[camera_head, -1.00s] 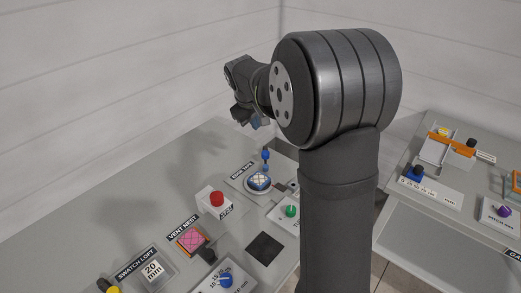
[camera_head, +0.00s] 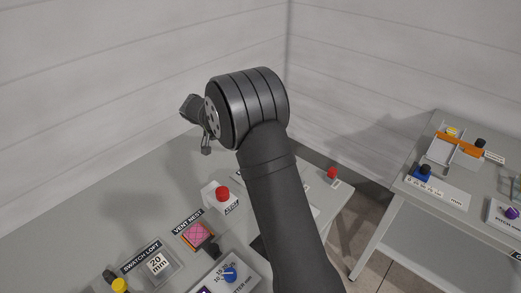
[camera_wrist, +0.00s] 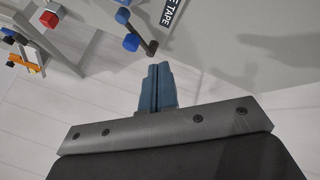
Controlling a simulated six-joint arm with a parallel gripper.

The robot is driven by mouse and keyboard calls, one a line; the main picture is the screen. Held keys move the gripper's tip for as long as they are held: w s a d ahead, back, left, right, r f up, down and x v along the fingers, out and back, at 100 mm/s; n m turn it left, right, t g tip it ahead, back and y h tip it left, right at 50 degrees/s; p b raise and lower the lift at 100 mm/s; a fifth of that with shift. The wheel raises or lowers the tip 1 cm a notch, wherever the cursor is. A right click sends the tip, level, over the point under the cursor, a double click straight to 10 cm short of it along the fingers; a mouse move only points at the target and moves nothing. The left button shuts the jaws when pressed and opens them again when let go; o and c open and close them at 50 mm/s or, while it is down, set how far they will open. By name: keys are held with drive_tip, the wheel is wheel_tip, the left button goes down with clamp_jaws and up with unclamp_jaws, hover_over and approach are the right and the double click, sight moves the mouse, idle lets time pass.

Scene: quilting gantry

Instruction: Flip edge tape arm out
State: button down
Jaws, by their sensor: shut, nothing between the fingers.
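My gripper (camera_wrist: 158,68) is shut and empty, its blue fingers pressed together in the wrist view. In the head view the gripper end (camera_head: 206,147) is small and partly hidden by my arm. The edge tape arm, a dark lever (camera_wrist: 143,36) with blue round ends (camera_wrist: 131,43), shows just above the fingertips in the wrist view; they look apart, though the depth between them is hard to judge. Part of the EDGE TAPE label (camera_wrist: 172,12) shows beside it. My arm hides the edge tape station in the head view.
A red button on a white box (camera_head: 222,194), a pink vent nest pad (camera_head: 198,236) and a blue knob (camera_head: 229,274) stand on the bench. A red knob (camera_head: 333,173) is near the bench's right end. Another table (camera_head: 440,208) stands at right, across a floor gap.

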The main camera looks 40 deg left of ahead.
idle(0.3)
drive_tip(key=x, duration=1)
drive_tip(key=shift+w+d, duration=0.8)
drive_tip(key=shift+d, duration=0.2)
drive_tip(key=shift+w+d, duration=0.5)
drive_tip(key=shift+d, duration=0.05)
drive_tip(key=shift+w+d+n+y, duration=0.1)
drive_tip(key=shift+d+n+y, duration=0.2)
drive_tip(key=shift+d+n, duration=0.2)
drive_tip(key=shift+w+d+n+y, duration=0.25)
drive_tip(key=shift+d+n+y, duration=0.4)
drive_tip(key=shift+n, duration=0.25)
drive_tip(key=d+n+y, duration=0.1)
drive_tip(key=w+d+n+y, duration=0.1)
drive_tip(key=n, duration=0.1)
drive_tip(key=shift+w+d, duration=0.1)
drive_tip(key=shift+w, duration=0.2)
drive_tip(key=shift+w+d, duration=0.4)
drive_tip(key=shift+w, duration=0.2)
drive_tip(key=shift+w+d, duration=0.4)
drive_tip(key=shift+w, duration=0.15)
drive_tip(key=shift+w+d+r, duration=0.1)
drive_tip(key=shift+w+d, duration=0.05)
drive_tip(key=shift+w, duration=0.1)
